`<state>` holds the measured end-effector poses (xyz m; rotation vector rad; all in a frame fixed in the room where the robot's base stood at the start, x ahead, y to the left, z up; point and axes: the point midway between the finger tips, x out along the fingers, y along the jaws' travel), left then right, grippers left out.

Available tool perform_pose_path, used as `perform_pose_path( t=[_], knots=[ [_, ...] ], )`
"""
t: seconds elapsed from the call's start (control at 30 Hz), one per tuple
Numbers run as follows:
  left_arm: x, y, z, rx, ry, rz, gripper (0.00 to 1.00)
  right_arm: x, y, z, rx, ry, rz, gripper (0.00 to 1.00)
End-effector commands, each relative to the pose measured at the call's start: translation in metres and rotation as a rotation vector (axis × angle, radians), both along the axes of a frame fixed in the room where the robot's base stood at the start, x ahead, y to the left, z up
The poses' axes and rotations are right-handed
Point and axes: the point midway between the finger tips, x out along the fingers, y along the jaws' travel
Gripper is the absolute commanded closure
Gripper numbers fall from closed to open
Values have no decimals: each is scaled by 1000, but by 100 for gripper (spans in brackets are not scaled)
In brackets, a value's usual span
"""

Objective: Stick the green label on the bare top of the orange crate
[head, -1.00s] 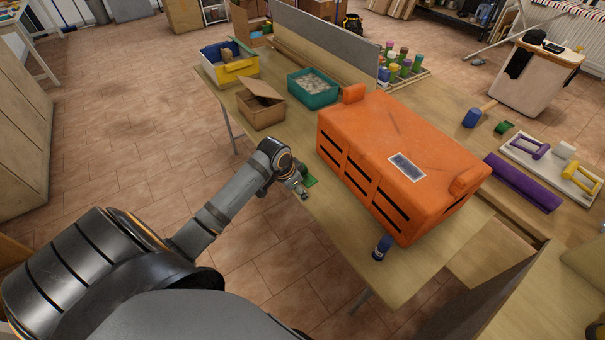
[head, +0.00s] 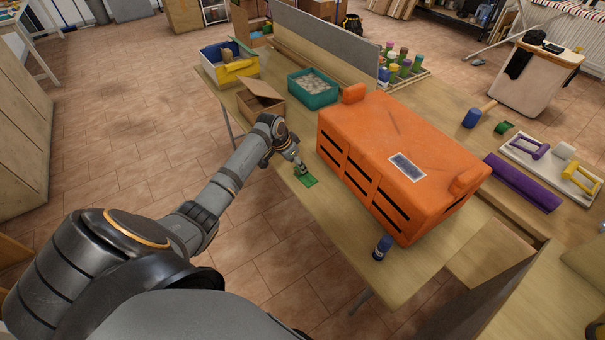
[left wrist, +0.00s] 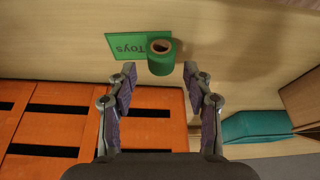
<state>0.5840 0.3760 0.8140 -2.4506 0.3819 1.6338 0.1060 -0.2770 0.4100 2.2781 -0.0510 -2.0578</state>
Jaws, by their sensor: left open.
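The green label (head: 308,181) lies flat on the table beside the crate's left side. The left wrist view shows the label (left wrist: 122,46) with the word "Toys" and a green hollow-topped knob (left wrist: 161,66) standing at its edge. My left gripper (head: 299,168) is open over the label; in the left wrist view the knob sits just beyond the gap between its fingertips (left wrist: 160,72). The orange crate (head: 380,130) stands on the table, with a grey, white-edged patch (head: 406,167) on its top. My right gripper is not in view.
A blue capped bottle (head: 382,248) stands near the table's front edge. A cardboard box (head: 262,112) and a teal bin (head: 313,98) stand behind my left gripper. The strip left of the crate is mostly clear.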

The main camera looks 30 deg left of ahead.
Motion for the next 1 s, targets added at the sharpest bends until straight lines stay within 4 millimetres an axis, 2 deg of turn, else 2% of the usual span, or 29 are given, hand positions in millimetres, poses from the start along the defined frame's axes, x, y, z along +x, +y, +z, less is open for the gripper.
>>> perform_pose_path(
  t=[0.2,0.5,0.83,1.0],
  knots=[
    [16,-4,-32,-2,2,1,49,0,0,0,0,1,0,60],
    [18,-4,-39,0,1,0,49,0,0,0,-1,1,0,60],
    [18,-4,-39,0,1,0,94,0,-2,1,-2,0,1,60],
    [18,-4,-39,0,1,0,95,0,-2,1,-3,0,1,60]
  ],
)
